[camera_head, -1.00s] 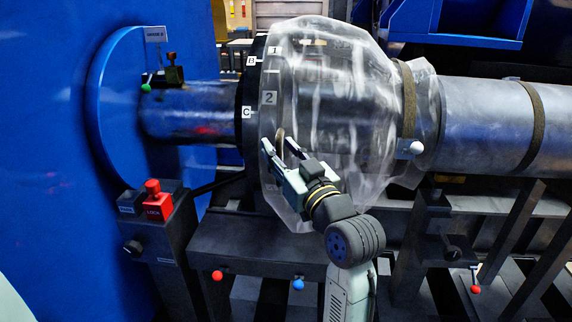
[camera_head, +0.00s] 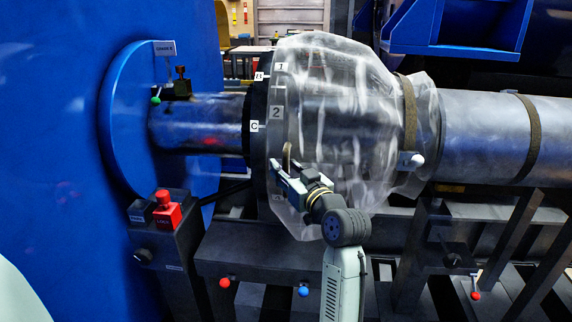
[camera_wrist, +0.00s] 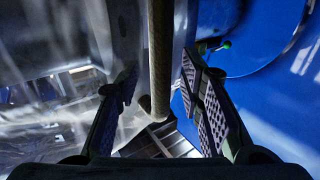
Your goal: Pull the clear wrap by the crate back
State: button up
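The clear wrap (camera_head: 340,120) is a crinkled see-through cover bulging around the coupling on the horizontal shaft. A dark tan strap (camera_head: 409,115) cinches its right end. A tan tab or loop (camera_head: 287,155) stands at its lower left edge. My gripper (camera_head: 283,168) is at this edge, with its fingers apart. In the wrist view, the tan piece (camera_wrist: 160,60) runs down between my gripper's open fingers (camera_wrist: 160,85), with gaps to both sides. Wrap film (camera_wrist: 50,110) fills the left of that view. I cannot make out a crate.
A blue housing (camera_head: 60,120) stands at left. A pedestal with a red lock button (camera_head: 166,212) is left of my arm. A dark bench (camera_head: 240,255) with red and blue knobs runs below the wrap. A grey shaft (camera_head: 480,130) extends right.

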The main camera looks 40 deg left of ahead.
jog(key=shift+w+a, duration=0.1)
jog(key=shift+a, duration=0.15)
jog(key=shift+c, duration=0.6)
grip_shut()
